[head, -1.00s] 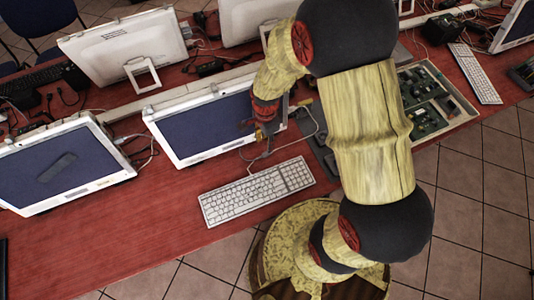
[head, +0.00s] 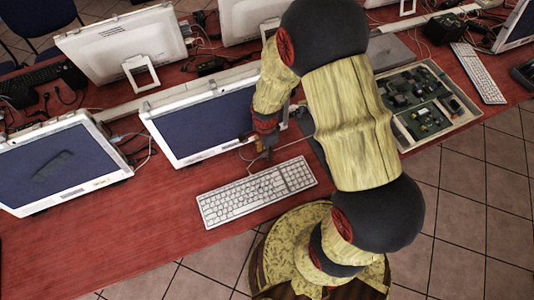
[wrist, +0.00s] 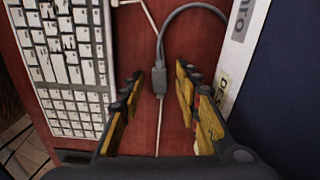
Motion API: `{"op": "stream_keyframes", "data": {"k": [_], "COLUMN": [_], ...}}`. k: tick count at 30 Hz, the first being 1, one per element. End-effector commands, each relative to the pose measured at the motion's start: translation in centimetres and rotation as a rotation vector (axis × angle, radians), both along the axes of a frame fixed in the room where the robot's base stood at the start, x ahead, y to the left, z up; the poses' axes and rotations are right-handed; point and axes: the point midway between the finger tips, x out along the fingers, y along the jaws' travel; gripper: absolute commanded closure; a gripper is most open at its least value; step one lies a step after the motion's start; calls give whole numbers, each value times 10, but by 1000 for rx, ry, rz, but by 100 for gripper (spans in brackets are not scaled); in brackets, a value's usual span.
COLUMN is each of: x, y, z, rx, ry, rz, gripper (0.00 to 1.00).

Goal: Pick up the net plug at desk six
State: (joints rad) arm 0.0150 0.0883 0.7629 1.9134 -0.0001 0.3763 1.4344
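The net plug (wrist: 159,80) is a small dark grey connector lying on the red desk (wrist: 182,50), with a grey cable (wrist: 185,8) curving up and right from its top end. A thin pale strand runs down from its other end. My gripper (wrist: 160,71) is open, with one finger on each side of the plug and a gap on both sides. Whether the fingertips are at desk height I cannot tell. In the head view my gripper (head: 264,152) is between the middle monitor and the keyboard; the plug is not clearly visible there.
A white keyboard (head: 258,192) lies just below my gripper, and the middle monitor (head: 205,125) stands close behind it. An open case with circuit boards (head: 428,104) sits to the right. Clear red desk (head: 130,220) lies to the left.

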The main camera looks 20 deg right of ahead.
Motion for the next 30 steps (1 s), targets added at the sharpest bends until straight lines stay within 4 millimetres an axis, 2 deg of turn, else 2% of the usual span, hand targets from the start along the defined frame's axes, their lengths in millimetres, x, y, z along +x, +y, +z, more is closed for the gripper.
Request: {"op": "stream_keyframes", "data": {"k": [16,23,30], "x": [0,0,1], "y": [0,0,0], "z": [0,1,21], "rx": [0,0,0], "ry": [1,0,-2], "rz": [0,0,0], "gripper": [100,100,100]}}
